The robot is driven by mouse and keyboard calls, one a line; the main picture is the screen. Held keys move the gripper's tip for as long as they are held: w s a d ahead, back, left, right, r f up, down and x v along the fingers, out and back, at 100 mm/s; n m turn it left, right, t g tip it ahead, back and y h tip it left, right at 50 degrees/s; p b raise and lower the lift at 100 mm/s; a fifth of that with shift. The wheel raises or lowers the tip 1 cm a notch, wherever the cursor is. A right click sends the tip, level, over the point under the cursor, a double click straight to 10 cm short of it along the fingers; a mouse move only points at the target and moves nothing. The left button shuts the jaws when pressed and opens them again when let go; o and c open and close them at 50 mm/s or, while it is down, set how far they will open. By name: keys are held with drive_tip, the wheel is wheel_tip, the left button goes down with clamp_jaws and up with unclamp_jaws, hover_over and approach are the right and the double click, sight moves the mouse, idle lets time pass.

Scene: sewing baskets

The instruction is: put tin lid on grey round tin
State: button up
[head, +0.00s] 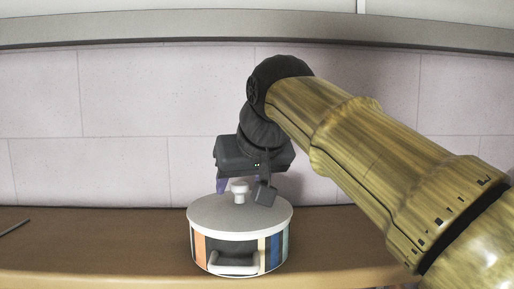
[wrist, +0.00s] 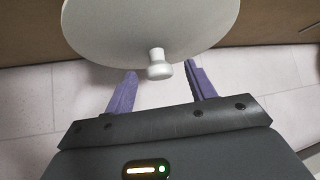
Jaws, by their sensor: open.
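The tin lid (head: 215,212) is a light grey disc with a pale knob (head: 239,190) at its middle. It lies level on top of the round tin (head: 274,250), with no clear gap in the head view. The tin's side shows striped panels and a white handle-like part at the front. My gripper (head: 243,190) is over the lid, open, with one finger on each side of the knob. In the wrist view the lid (wrist: 110,25) fills the top, and its knob (wrist: 158,66) lies between the tips of my open purple fingers, apart from both.
The tin stands on a brown wooden surface (head: 100,245) before a pale tiled wall (head: 120,100). A thin dark rod (head: 14,228) lies at the far left. The surface between rod and tin is clear.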

drive_tip(key=v, duration=1.6)
drive_tip(key=shift+s+d+p, duration=0.2)
drive_tip(key=shift+s+p, duration=0.05)
drive_tip(key=shift+p, duration=0.1)
drive_tip(key=shift+r, duration=0.1)
